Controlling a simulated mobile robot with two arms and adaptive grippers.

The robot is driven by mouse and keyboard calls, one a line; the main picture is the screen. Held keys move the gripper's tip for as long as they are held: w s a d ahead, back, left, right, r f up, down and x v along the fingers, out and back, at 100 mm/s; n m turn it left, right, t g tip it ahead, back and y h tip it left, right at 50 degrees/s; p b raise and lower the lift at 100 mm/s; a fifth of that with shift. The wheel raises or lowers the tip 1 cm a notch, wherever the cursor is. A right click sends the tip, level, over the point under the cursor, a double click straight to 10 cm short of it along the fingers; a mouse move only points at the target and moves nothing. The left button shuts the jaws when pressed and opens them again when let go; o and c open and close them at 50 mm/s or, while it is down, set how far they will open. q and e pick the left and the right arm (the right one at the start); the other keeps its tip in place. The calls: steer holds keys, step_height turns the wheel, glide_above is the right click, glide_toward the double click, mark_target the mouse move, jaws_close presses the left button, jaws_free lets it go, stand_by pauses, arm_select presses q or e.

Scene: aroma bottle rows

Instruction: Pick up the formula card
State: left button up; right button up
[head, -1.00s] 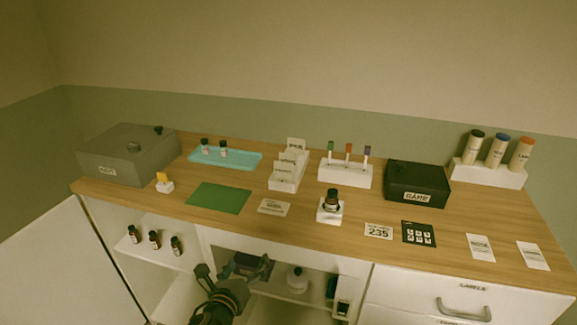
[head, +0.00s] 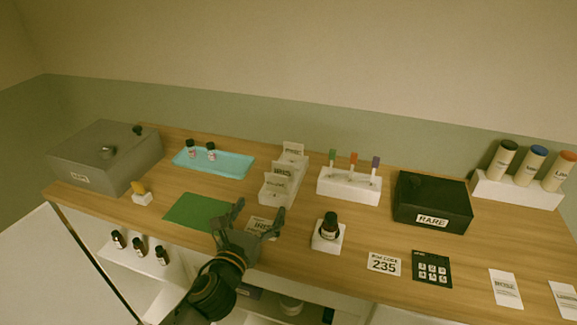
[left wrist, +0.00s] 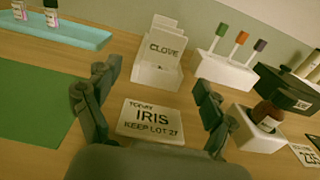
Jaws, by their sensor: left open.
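A pale card printed "TODAY IRIS KEEP LOT" and a partly unclear number (left wrist: 151,119) lies flat on the wooden counter. In the head view the card (head: 263,225) is partly covered by my left gripper (head: 260,208). My left gripper is open and empty, its two fingers on either side of the card in the left wrist view (left wrist: 155,80). A white stepped holder (head: 268,195) behind it carries several upright cards, the front one reading "CLOVE" (left wrist: 168,50). Which card is the formula card I cannot tell for sure. My right gripper is not in view.
A green mat (head: 190,209) lies left of the card. A dark bottle (head: 329,226) on a white stand (head: 327,243) is close on the right. A white rack with colored sticks (head: 348,186) and a black "RARE" box (head: 431,203) stand farther right.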

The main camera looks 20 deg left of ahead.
mark_target(274, 184)
arm_select(q)
steer(key=w, duration=0.3)
steer(key=w+p, duration=0.1)
steer(key=w, duration=0.3)
steer(key=shift+w+d+r, duration=0.1)
steer(key=shift+w+d, duration=0.1)
steer(key=shift+w, duration=0.55)
steer(key=w, duration=0.3)
steer(key=w+p, duration=0.1)
steer(key=shift+w+d+f, duration=0.2)
steer(key=shift+w+d, duration=0.15)
steer(key=shift+d, duration=0.05)
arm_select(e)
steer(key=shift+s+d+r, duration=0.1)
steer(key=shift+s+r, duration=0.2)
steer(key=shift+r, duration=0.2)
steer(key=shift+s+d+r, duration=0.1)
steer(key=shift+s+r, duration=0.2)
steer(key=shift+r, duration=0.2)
arm_select(q)
steer(key=shift+c, duration=0.2)
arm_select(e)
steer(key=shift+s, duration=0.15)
arm_select(q)
steer(key=c, duration=0.9)
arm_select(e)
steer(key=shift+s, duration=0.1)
